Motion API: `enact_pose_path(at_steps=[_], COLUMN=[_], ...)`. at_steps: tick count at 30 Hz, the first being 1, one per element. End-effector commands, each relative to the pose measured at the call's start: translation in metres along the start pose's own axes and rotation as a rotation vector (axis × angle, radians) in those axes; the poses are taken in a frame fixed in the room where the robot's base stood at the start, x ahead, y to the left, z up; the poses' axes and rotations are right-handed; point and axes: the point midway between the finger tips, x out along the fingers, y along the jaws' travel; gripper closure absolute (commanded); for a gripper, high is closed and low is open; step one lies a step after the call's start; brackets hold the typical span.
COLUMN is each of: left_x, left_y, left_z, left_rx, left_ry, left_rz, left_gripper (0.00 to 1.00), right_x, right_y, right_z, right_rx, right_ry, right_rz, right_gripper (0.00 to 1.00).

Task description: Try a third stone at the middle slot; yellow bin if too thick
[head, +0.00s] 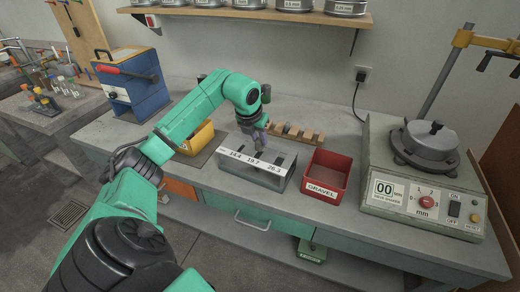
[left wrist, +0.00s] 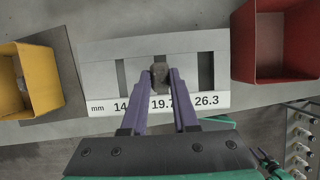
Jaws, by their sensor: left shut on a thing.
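My left gripper (head: 262,147) is shut on a small grey-brown stone, seen between its purple fingertips in the left wrist view (left wrist: 159,76). The stone (left wrist: 159,70) is over the middle slot of the metal slot gauge (head: 266,178), marked 19.7; the fingers and stone hide much of that slot. I cannot tell whether the stone touches the gauge. The side slots, marked about 14.4 and 26.3, look empty in the left wrist view. The yellow bin (head: 201,136) stands left of the gauge and also shows in the left wrist view (left wrist: 42,75).
A red GRAVEL bin (head: 325,180) stands close right of the gauge. A wooden rack (head: 305,137) lies behind it. A sieve shaker (head: 420,190) fills the bench's right end. A blue machine (head: 135,85) stands at the back left. A shelf with sieves (head: 250,14) hangs above.

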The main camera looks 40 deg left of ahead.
Motion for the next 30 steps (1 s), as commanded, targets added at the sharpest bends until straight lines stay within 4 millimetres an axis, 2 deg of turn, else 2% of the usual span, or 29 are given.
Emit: enact_pose_path(at_steps=[1,19,30], left_x=[-0.007,-0.049,-0.05], left_y=[0.0,0.0,0.0], left_z=[0.003,0.02,0.021], left_rx=[0.0,0.0,0.0], left_ry=[-0.001,-0.001,0.0], left_rz=[0.0,0.0,0.0], left_gripper=[1.0,1.0,1.0], right_x=[-0.007,-0.045,-0.045], right_y=[0.0,0.001,0.001], right_z=[-0.001,-0.004,-0.004], right_rx=[0.0,0.0,0.0], right_ry=[0.0,0.0,-0.001], right_rz=[0.0,0.0,0.0], right_gripper=[0.46,0.46,0.46])
